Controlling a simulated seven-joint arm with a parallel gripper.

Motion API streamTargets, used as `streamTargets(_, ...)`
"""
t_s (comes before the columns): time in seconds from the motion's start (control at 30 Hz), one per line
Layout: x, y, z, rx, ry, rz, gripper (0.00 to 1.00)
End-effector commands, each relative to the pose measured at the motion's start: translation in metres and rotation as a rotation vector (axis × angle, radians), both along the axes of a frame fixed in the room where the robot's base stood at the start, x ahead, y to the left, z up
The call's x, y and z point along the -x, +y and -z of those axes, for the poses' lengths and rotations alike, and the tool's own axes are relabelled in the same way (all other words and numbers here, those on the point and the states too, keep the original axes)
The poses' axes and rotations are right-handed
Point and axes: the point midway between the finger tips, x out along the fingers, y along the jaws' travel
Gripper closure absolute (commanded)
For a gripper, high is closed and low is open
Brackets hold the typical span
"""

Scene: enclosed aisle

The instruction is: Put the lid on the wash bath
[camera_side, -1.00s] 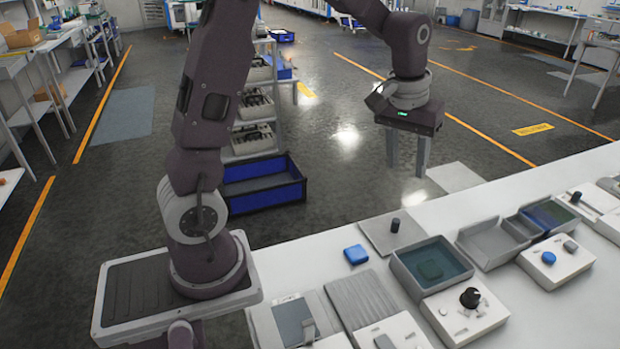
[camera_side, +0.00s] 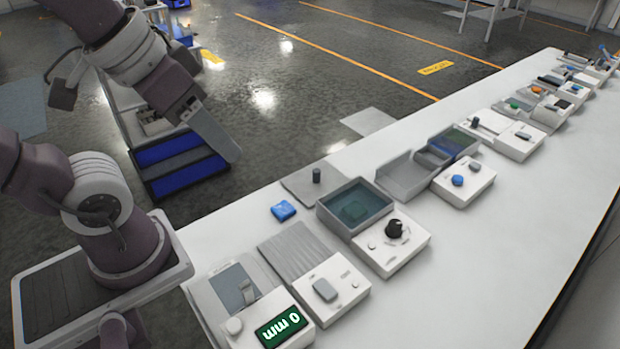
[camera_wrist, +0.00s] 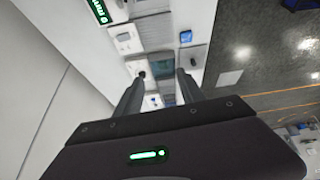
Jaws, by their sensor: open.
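The wash bath (camera_side: 338,213) is a grey open box with teal liquid and a darker block inside, on the white bench. A flat grey lid with an upright dark knob (camera_side: 316,176) lies on the bench just behind it, apart from the bath. My gripper (camera_side: 233,156) is in the air to the left of both, seen nearly edge-on. In the wrist view my gripper (camera_wrist: 160,80) has its two fingers wide apart with nothing between them. The bath (camera_wrist: 162,68) shows small beyond the fingers; the lid is partly hidden by the right finger.
A blue block (camera_side: 284,210) lies on the bench left of the bath. A white dial box (camera_side: 405,249) adjoins the bath in front. A ridged plate (camera_side: 295,252) and grey trays (camera_side: 404,178) stand on either side. The bench front (camera_side: 480,270) is clear.

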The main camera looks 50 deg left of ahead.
Motion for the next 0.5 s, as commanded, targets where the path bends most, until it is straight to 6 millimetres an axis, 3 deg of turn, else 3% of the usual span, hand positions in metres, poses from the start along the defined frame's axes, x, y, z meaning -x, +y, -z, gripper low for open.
streamTargets(0.13, -0.083, 0.017, -0.001, 0.100, 0.100, -0.238, 0.54)
streamTargets(0.23, -0.151, 0.039, 0.022, 0.158, 0.165, -0.443, 0.54)
streamTargets(0.37, -0.226, 0.077, 0.087, 0.197, 0.240, -0.710, 0.54)
streamTargets(0.4, -0.244, 0.090, 0.112, 0.201, 0.258, -0.787, 0.54)
streamTargets(0.5, -0.275, 0.117, 0.173, 0.202, 0.291, -0.948, 0.54)
